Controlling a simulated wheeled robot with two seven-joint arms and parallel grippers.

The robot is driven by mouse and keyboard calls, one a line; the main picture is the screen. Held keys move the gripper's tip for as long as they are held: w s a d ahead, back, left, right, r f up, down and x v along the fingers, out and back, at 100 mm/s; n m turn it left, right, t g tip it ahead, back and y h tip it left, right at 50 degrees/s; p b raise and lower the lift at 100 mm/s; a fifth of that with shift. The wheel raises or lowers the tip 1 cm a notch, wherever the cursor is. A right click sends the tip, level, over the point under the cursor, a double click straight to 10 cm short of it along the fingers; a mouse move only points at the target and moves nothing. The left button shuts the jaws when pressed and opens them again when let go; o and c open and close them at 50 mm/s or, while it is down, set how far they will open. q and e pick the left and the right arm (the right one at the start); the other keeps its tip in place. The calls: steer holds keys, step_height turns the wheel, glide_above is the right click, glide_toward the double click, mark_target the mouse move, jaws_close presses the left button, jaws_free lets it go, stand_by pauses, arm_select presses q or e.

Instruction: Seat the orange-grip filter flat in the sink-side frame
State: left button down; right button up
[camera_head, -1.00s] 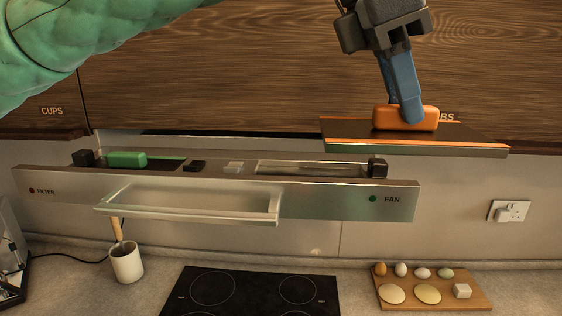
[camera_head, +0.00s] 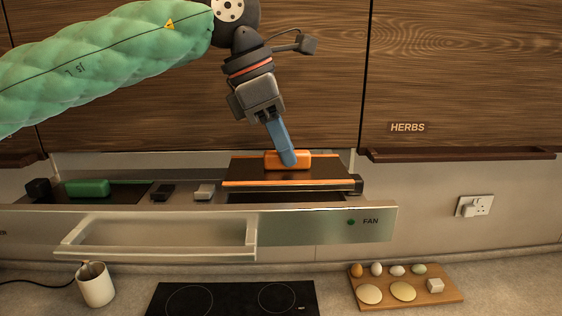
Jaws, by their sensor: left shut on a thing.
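My left gripper (camera_head: 289,162) is shut on the orange grip (camera_head: 272,160) of a flat dark filter with orange edging (camera_head: 240,175). The filter is roughly level over the right-hand opening of the steel hood. A dark strip of that frame (camera_head: 285,197) shows below the filter's front edge. I cannot tell whether the filter touches the frame. The filter hides most of the opening. A green-grip filter (camera_head: 87,188) sits in the left-hand opening. My right gripper is not in view.
A clear tray-like visor (camera_head: 160,233) sticks out in front of the hood panel (camera_head: 330,225). Small blocks (camera_head: 204,192) stand between the openings. Wooden cabinets (camera_head: 460,70) rise behind. Below are a hob (camera_head: 235,298), a mug (camera_head: 96,285) and a board with eggs (camera_head: 445,298).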

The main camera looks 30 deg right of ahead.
mark_target(281, 170)
arm_select(q)
steer(key=shift+w+f, duration=0.25)
steer(key=shift+f, duration=0.1)
step_height(281, 170, down, 3)
steer(key=shift+f, duration=0.3)
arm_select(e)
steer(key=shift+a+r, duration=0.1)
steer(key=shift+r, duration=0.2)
arm_select(q)
steer(key=shift+f, duration=0.1)
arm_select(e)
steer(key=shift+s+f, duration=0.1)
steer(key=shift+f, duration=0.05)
arm_select(q)
steer(key=c, duration=1.3)
jaws_free()
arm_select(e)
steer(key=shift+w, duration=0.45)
